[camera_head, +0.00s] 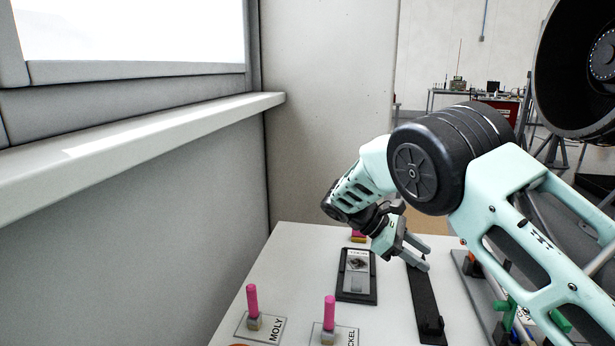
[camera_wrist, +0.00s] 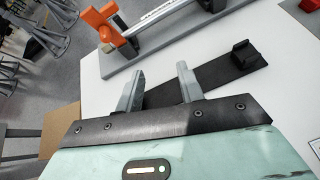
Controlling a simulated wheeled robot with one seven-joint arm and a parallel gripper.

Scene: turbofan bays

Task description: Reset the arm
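My gripper (camera_head: 418,252) is held over the white table (camera_head: 290,258), above or near the far end of a long black strip-shaped holder (camera_head: 424,300). In the wrist view its two grey fingers (camera_wrist: 158,90) stand apart with nothing between them. The black holder (camera_wrist: 217,77) passes behind the fingertips there, with a raised block at one end. My arm is bent, reaching in from the right of the head view. I cannot tell the exact height of the fingers above the holder.
Pink-handled pieces stand by the MOLY plate (camera_head: 252,300) and a second label plate (camera_head: 329,312). A black framed card (camera_head: 356,275) lies left of the holder. A rack with orange clamps (camera_wrist: 122,35) stands beyond the fingers. A grey wall with a ledge (camera_head: 140,140) bounds the left.

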